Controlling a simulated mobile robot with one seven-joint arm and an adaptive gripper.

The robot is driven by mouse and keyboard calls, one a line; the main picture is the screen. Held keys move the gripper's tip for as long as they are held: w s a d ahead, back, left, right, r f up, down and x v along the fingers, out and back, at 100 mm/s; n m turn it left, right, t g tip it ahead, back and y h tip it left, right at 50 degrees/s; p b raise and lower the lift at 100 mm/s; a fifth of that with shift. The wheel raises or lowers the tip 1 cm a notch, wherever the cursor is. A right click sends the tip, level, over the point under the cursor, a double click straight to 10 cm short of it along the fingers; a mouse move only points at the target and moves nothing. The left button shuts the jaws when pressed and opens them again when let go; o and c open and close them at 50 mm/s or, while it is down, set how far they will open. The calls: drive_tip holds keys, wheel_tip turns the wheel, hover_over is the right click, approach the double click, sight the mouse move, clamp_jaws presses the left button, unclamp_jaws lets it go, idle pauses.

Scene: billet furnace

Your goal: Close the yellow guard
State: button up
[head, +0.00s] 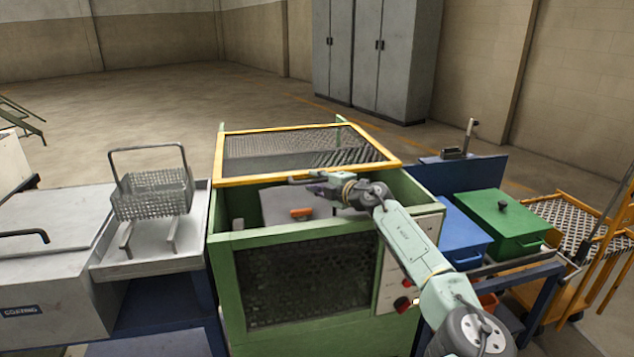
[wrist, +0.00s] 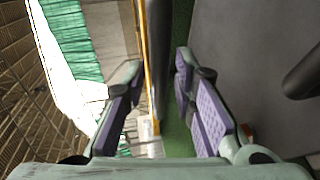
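The yellow guard (head: 305,172) is a yellow frame with dark mesh on top of the green machine (head: 225,290). It covers the rear of the opening, and the front part is uncovered. My gripper (head: 318,188) is just at the guard's front edge. In the wrist view, my gripper (wrist: 158,72) is open, with its purple-padded fingers on either side of a grey bar (wrist: 160,45), apparently the guard's handle. Gaps show between bar and pads. The guard's thin yellow edge (wrist: 148,75) runs beside the bar. My wrist partly hides the front edge in the head view.
Inside the machine lie a grey plate (head: 275,203) and an orange piece (head: 301,213). A wire basket (head: 152,195) stands at left. A blue box (head: 462,238) and a green box (head: 503,222) stand at right. Open floor lies behind the machine.

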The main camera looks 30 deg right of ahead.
drive_tip(key=shift+o, duration=0.3)
drive_tip(key=v, duration=1.2)
